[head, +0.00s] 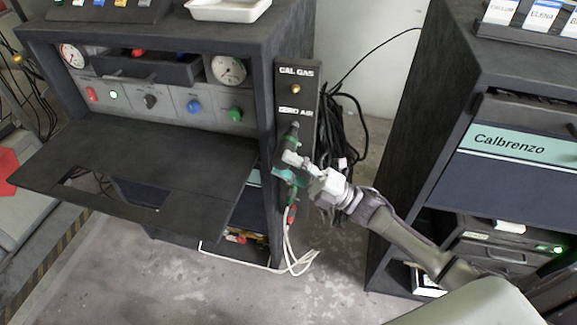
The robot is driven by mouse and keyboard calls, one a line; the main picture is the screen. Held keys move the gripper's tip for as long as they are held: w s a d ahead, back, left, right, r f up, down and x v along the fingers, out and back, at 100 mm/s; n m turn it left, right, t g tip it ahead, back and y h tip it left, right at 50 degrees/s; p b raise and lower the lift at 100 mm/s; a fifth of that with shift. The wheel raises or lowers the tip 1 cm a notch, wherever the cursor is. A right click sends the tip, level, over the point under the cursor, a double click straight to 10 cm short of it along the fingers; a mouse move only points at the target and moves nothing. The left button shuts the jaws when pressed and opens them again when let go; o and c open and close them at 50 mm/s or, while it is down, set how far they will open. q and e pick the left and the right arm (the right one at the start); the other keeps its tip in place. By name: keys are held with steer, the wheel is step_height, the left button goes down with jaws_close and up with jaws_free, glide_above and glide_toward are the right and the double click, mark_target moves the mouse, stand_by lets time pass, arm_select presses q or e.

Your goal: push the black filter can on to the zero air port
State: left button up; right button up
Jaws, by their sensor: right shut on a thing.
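The black filter can (291,134) is a small dark cylinder, tilted a little, just under the ZERO AIR label on the narrow dark side panel (297,87). The zero air port itself is hidden behind the can and gripper. I cannot tell whether the can touches the port or sits on it. My right gripper (288,167) reaches in from the lower right, shut on the can at its lower end. A green part shows between and below the fingers. My left gripper is not in view.
A brass CAL GAS port (295,89) sits above. Black cables (344,135) hang right of the panel, and white tubing (290,255) hangs below. A dark flap shelf (130,180) juts out at left. The Calbrenzo cabinet (510,145) stands at right.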

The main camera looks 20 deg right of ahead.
steer(key=shift+w+d+b, duration=0.3)
steer(key=shift+w+b, duration=0.1)
steer(key=shift+w, duration=0.05)
steer(key=o, duration=1.2)
steer(key=shift+o, duration=0.2)
